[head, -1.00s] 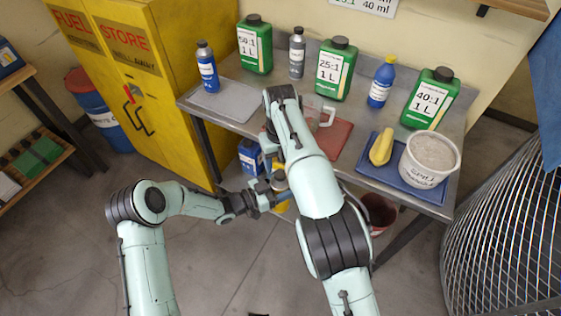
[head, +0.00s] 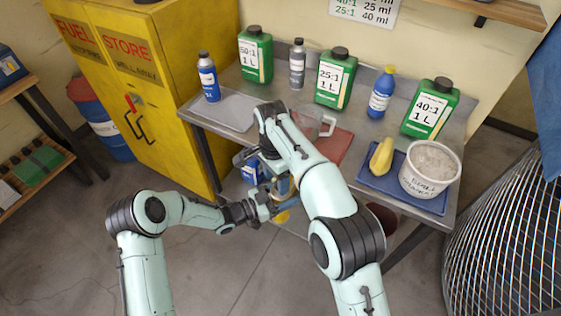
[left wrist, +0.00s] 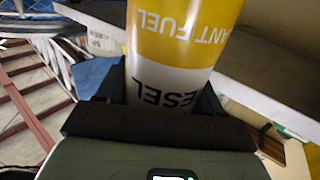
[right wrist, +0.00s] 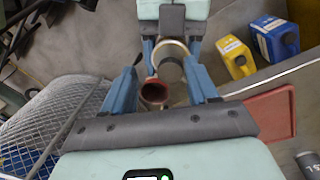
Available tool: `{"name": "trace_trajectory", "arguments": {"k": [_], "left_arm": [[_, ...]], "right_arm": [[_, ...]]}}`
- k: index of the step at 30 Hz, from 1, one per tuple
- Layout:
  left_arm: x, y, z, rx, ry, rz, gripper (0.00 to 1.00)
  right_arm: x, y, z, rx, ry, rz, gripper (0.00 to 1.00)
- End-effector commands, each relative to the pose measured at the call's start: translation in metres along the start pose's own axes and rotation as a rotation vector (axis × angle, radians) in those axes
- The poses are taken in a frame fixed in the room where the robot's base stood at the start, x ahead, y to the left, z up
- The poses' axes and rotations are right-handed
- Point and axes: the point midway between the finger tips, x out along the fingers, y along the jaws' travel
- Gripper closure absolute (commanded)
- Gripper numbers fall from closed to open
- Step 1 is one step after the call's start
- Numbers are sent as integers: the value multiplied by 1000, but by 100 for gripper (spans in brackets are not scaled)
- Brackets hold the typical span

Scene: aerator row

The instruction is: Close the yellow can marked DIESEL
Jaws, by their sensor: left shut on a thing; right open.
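The yellow can marked DIESEL (left wrist: 185,45), with a yellow band and a white label, stands between the fingers of my left gripper (left wrist: 165,90), shut on its side. The lettering reads upside down in the left wrist view. In the head view my left gripper (head: 262,207) is in front of the table, and the can is mostly hidden by my right arm. My right gripper (right wrist: 162,74) is open and empty, pointing down at a pale round rim with a dark middle held by the left gripper. I cannot tell whether that dark part is a cap or an opening.
A yellow can (right wrist: 235,57) and a blue can (right wrist: 275,38) stand low beside the hands. A red bucket (right wrist: 154,93) is below. The table holds green bottles (head: 335,77), a clear jug (head: 318,122), a red mat (head: 335,146) and a blue tray (head: 400,190). A wire bin (head: 500,225) stands right.

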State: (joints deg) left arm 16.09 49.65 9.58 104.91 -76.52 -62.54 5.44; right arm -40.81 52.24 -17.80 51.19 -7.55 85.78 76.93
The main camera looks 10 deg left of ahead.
Motion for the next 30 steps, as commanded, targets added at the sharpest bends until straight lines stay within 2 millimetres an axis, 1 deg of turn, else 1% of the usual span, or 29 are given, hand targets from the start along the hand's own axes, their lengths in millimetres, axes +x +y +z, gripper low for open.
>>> {"name": "trace_trajectory", "arguments": {"k": [1,3,14,30], "left_arm": [[0,0,0,0,1,0,100],[0,0,0,0,1,0,100],[0,0,0,0,1,0,100],[0,0,0,1,1,0,100]], "right_arm": [[0,0,0,-116,-3,1,41],[0,0,1,-288,-4,3,41],[-5,0,3,-1163,-4,5,41],[-24,-2,-3,-2448,43,-2,41]]}}
